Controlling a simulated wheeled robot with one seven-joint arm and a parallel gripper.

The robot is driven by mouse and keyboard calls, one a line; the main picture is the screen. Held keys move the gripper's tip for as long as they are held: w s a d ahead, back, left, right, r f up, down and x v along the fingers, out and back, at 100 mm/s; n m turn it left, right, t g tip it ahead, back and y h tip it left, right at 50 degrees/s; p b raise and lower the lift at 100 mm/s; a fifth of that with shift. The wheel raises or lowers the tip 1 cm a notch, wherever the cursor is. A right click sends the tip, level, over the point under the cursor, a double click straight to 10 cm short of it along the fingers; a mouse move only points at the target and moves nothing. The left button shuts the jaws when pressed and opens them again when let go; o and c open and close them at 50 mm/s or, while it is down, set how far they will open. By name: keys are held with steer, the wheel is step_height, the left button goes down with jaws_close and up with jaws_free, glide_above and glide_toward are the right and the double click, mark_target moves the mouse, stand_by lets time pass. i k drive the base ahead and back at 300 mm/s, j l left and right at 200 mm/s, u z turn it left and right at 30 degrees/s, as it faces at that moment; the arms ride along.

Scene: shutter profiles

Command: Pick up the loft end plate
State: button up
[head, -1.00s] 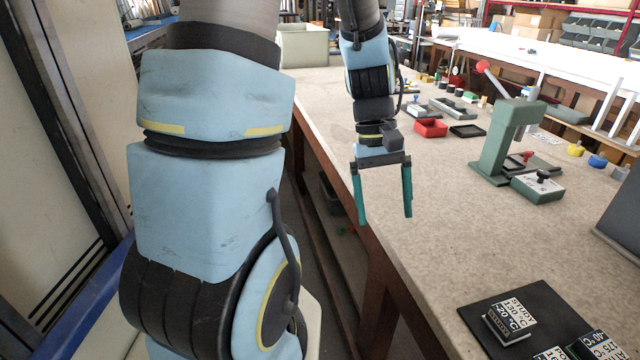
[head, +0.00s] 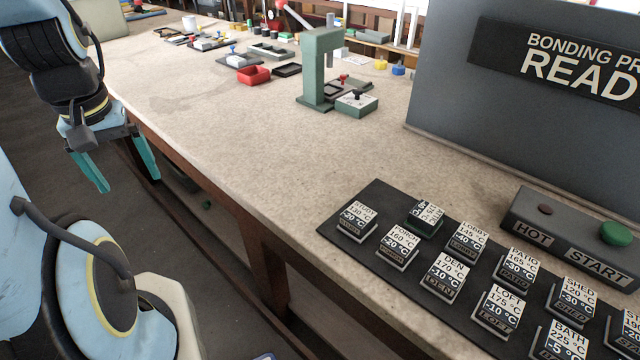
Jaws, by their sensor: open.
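The loft end plate (head: 501,309) is a small plate with a white label reading "LOFT 175 °C -10 °C". It sits in the front row of a black mat (head: 338,222) on the bench, between the den plate (head: 445,279) and the bath plate (head: 562,343). My gripper (head: 126,184) is at the left of the head view, off the bench's front edge and far from the loft plate. Its two teal fingers are spread apart and point down with nothing between them.
A control box (head: 570,240) and a grey sign panel (head: 450,100) stand behind. A green press (head: 320,70) and red tray (head: 253,76) are farther back. The bench (head: 220,130) between is clear.

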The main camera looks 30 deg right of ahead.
mark_target(498, 311)
steer(key=k+u, duration=0.1)
steer(key=u, duration=0.35)
steer(key=k+u, duration=0.3)
steer(key=k+j+u, duration=0.3)
steer(key=k, duration=0.2)
steer(key=k+j, duration=0.25)
steer(key=k, duration=0.3)
steer(key=k+j+u, duration=0.15)
steer(key=k, duration=0.4)
steer(key=k+j, duration=0.45)
steer(key=k+j+u, duration=0.1)
steer(key=k+j, duration=0.25)
steer(key=k, duration=0.3)
